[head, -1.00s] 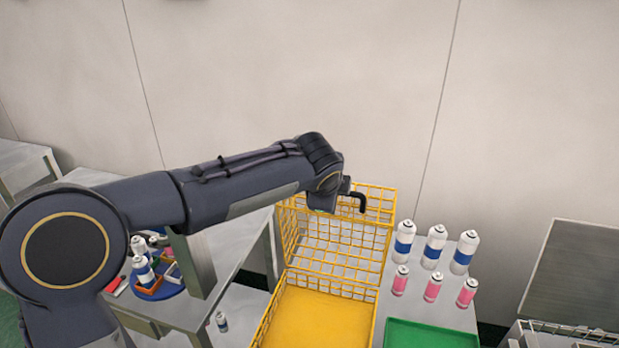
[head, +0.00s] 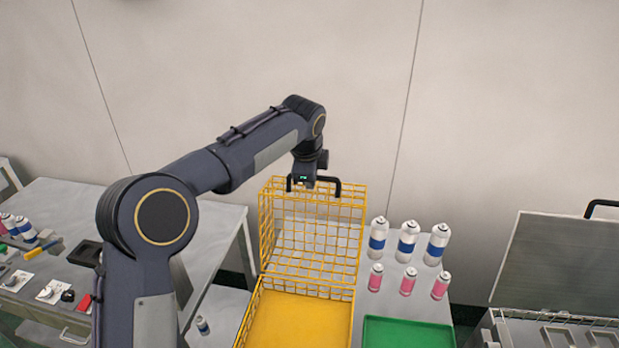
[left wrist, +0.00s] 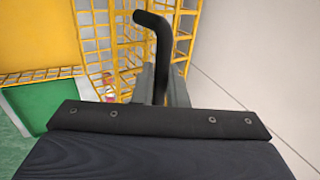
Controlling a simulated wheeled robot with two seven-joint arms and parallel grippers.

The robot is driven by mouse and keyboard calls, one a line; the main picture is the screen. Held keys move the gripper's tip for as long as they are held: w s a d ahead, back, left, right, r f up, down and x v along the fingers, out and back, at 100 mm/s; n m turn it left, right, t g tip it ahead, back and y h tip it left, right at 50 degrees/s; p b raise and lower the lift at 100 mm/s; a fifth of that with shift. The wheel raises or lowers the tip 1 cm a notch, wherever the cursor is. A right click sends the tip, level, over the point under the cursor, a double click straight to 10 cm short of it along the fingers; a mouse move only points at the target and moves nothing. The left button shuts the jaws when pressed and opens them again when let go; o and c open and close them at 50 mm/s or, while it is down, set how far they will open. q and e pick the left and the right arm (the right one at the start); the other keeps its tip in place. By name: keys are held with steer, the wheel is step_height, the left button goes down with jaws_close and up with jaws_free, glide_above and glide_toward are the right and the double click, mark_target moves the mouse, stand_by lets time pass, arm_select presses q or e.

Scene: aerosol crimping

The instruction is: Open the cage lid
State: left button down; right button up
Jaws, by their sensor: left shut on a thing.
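The yellow wire cage has a yellow floor (head: 298,322). Its lid (head: 312,232) stands raised and roughly upright at the back edge, so the cage is open at the top. The black handle (head: 337,188) sits on the lid's top edge. My left gripper (head: 303,184) is over the handle and hides part of it. In the left wrist view the gripper fingers (left wrist: 165,84) are closed around the black handle (left wrist: 157,40), with the yellow mesh (left wrist: 125,45) behind. My right gripper is not in view.
Several cans (head: 408,240) stand right of the cage, behind a green tray (head: 405,334). A grey box with a lid (head: 560,262) is at the far right. A table with small parts (head: 60,265) is at the left. A wall closes off the back.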

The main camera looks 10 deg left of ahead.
arm_select(q)
steer(key=shift+s+f, duration=0.1)
steer(key=shift+f, duration=0.15)
steer(key=c, duration=1.5)
jaws_free()
steer(key=shift+c, duration=0.2)
steer(key=shift+r, duration=0.2)
steer(key=v, duration=0.7)
steer(key=shift+r+b, duration=0.3)
steer(key=shift+b, duration=0.15)
steer(key=shift+s+a, duration=0.1)
steer(key=shift+s, duration=0.05)
